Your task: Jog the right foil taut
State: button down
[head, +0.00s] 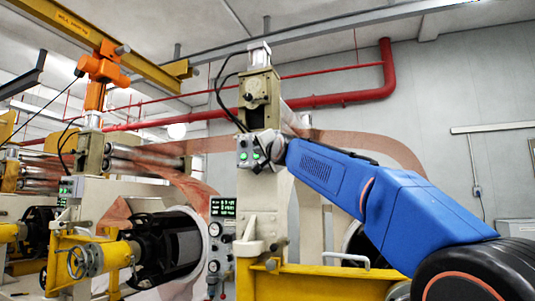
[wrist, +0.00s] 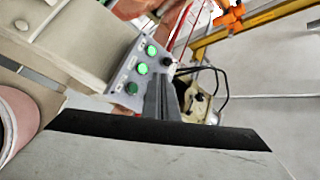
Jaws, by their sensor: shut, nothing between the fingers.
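A grey control box (head: 247,151) with green-lit buttons is on the cream machine column in the head view. In the wrist view the panel (wrist: 128,68) shows three green buttons, the middle one (wrist: 142,69) among them, and a black knob (wrist: 168,61). My gripper (head: 270,148) is at the right side of this box. In the wrist view my gripper (wrist: 163,82) is shut and empty, its tips close to the panel's lower right edge; I cannot tell whether they touch. The right copper foil (head: 345,139) arches behind my arm, which hides part of it.
The left copper foil (head: 190,187) curves down left of the column. A digital display (head: 223,207) and gauges are below the box. A yellow rail (head: 310,277) runs low in front. A black cable (wrist: 215,75) loops past the column's upper unit.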

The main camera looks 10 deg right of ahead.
jog(key=shift+s+a+r, duration=0.1)
jog(key=shift+a+r, duration=0.1)
jog(key=shift+r, duration=0.2)
jog(key=w+d, duration=0.5)
jog(key=w, duration=0.2)
dwell(0.5)
jog(key=shift+w+d, duration=0.2)
dwell(1.9)
jog(key=shift+w+d, duration=0.15)
jog(key=shift+w, duration=0.1)
